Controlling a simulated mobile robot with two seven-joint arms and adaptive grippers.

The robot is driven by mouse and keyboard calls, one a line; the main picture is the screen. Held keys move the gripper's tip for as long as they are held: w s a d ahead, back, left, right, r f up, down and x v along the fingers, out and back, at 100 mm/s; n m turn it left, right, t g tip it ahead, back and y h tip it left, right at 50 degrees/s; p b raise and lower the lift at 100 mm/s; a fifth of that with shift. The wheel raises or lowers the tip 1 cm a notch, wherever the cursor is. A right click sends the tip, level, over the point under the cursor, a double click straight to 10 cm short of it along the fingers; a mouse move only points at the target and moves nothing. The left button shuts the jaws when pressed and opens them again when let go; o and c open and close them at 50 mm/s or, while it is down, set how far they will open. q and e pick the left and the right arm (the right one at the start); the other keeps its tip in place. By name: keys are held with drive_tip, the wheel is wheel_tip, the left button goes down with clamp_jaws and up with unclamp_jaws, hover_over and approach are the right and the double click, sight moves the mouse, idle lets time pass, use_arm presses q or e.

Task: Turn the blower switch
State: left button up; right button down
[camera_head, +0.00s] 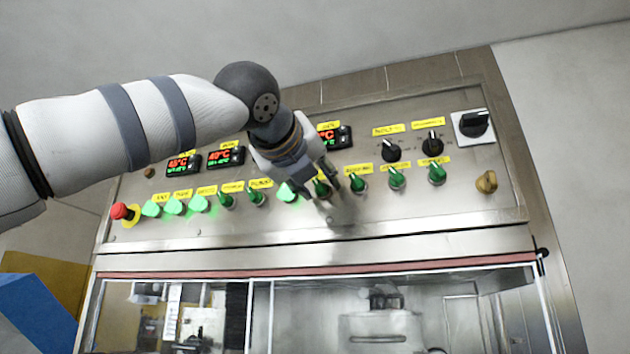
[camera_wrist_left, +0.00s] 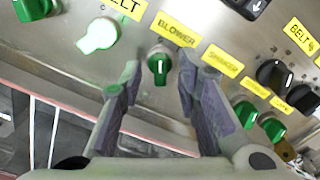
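The blower switch (camera_wrist_left: 158,68) is a dark green knob under a yellow label reading BLOWER, with its white mark pointing about straight down in the left wrist view. It is unlit. In the head view, the blower switch (camera_head: 322,188) is partly hidden by my gripper. My left gripper (camera_wrist_left: 158,76) is open, with one finger on each side of the knob and visible gaps between. The left gripper (camera_head: 324,180) comes down in front of the panel in the head view. I cannot tell how deep its fingertips reach. My right gripper is not in view.
A lit green belt switch (camera_wrist_left: 98,36) sits left of the blower, and the unlit shaker switch (camera_wrist_left: 245,113) sits right. The metal panel (camera_head: 250,228) also carries black knobs (camera_head: 432,145), temperature displays (camera_head: 226,157) and a red stop button (camera_head: 120,211). Bare panel lies below the switches.

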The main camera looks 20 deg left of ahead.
use_arm(q)
clamp_jaws()
drive_tip(key=shift+m, duration=0.4)
drive_tip(key=m, duration=0.4)
drive_tip(key=shift+m, duration=0.4)
drive_tip(key=m, duration=0.6)
drive_tip(key=shift+f+m, duration=0.1)
drive_tip(key=shift+m, duration=0.2)
unclamp_jaws()
drive_tip(key=s, duration=1.2)
drive_tip(key=shift+a, duration=0.25)
